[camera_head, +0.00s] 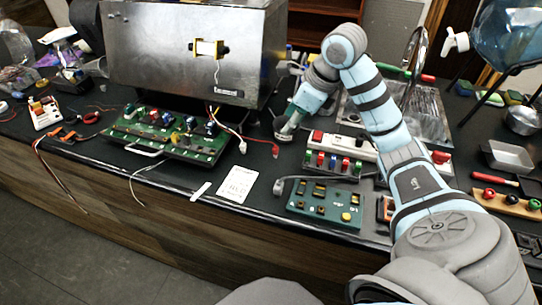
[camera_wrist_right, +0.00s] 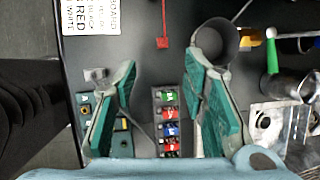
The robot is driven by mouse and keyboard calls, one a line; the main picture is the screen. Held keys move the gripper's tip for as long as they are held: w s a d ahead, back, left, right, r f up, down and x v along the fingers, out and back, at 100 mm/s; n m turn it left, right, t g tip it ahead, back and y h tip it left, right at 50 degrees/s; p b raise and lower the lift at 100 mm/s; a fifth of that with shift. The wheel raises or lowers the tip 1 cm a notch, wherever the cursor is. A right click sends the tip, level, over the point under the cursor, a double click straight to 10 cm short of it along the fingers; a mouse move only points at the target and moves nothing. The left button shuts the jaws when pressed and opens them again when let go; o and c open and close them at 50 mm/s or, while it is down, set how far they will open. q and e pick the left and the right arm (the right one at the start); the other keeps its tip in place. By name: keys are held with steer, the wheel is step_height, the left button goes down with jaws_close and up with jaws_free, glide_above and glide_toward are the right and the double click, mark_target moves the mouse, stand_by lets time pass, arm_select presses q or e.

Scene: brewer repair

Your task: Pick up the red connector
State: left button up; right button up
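The red connector (camera_head: 275,150) lies on the dark counter at the end of a red wire, right of the white connector (camera_head: 243,147). In the right wrist view the red connector (camera_wrist_right: 162,43) lies just beyond the fingertips, roughly in line with the gap between them. My right gripper (camera_head: 288,124) hangs over the counter close to the red connector. In its wrist view the right gripper (camera_wrist_right: 160,68) has its teal fingers wide apart with nothing between them. My left gripper is not in view.
A round metal cup (camera_wrist_right: 218,42) stands by the right finger. A block of coloured switches (camera_head: 333,163) and a green panel (camera_head: 325,202) lie nearer the front edge. A green circuit board (camera_head: 170,133) and the steel brewer (camera_head: 190,50) are to the left. A printed card (camera_head: 238,184) lies in front.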

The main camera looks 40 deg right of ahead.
steer(key=b, duration=0.5)
glide_above(276, 148)
steer(key=s, duration=0.2)
step_height(276, 148, down, 8)
steer(key=shift+s+r, duration=0.1)
steer(key=shift+s, duration=0.05)
steer(key=shift+f+b, duration=0.3)
steer(key=shift+f, duration=0.1)
steer(key=x, duration=0.4)
steer(key=shift+d+b, duration=0.3)
steer(key=shift+b, duration=0.1)
steer(key=shift+w+f, duration=0.25)
steer(key=shift+f, duration=0.05)
jaws_close()
